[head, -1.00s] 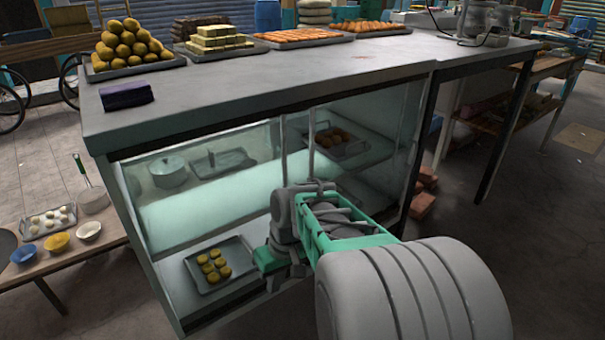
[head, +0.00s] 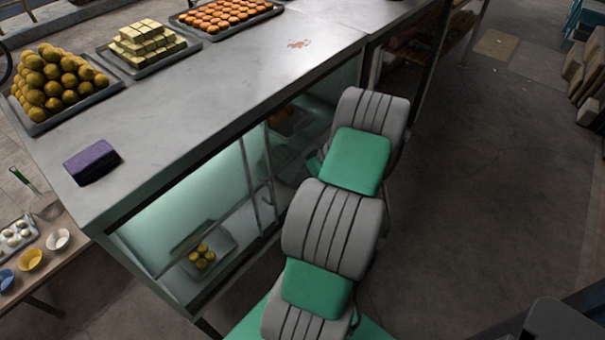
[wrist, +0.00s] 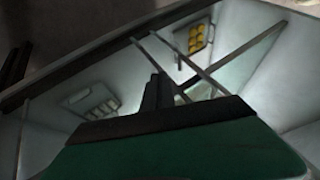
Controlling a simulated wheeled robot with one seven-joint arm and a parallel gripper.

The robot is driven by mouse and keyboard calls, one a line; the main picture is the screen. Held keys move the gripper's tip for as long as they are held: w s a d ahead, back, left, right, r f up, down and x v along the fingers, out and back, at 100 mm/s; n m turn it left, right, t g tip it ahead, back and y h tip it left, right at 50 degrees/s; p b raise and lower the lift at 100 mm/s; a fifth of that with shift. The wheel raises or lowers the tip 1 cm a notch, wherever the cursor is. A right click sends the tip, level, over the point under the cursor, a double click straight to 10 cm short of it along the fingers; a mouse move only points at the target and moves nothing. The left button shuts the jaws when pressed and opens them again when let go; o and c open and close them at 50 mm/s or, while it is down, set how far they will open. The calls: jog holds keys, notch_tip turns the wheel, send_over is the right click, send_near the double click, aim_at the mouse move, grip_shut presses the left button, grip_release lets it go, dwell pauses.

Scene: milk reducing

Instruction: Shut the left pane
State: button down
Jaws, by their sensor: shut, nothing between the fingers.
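The glass-fronted display case (head: 130,248) stands under the grey counter. Two upright pane-edge bars (head: 249,178) show near the middle of its front, close together. The left pane's clear glass is hard to make out, and I cannot tell which bar is its edge. In the head view my arm covers my gripper at the right part of the front. In the wrist view my gripper (wrist: 160,90) has its dark fingers together with nothing between them. The slanted bars (wrist: 192,64) show just beyond the fingers; whether they touch is unclear.
A tray of yellow sweets (head: 203,262) lies inside the case. On the counter top (head: 240,75) are a purple box (head: 92,162) and several sweet trays along the back. A low table (head: 62,265) with bowls stands at left.

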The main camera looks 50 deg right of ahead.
jog(key=w+a+f+p, duration=0.2)
jog(key=a+f, duration=0.1)
jog(key=a, duration=0.2)
jog(key=shift+w+a, duration=0.25)
jog(key=shift+a, duration=0.1)
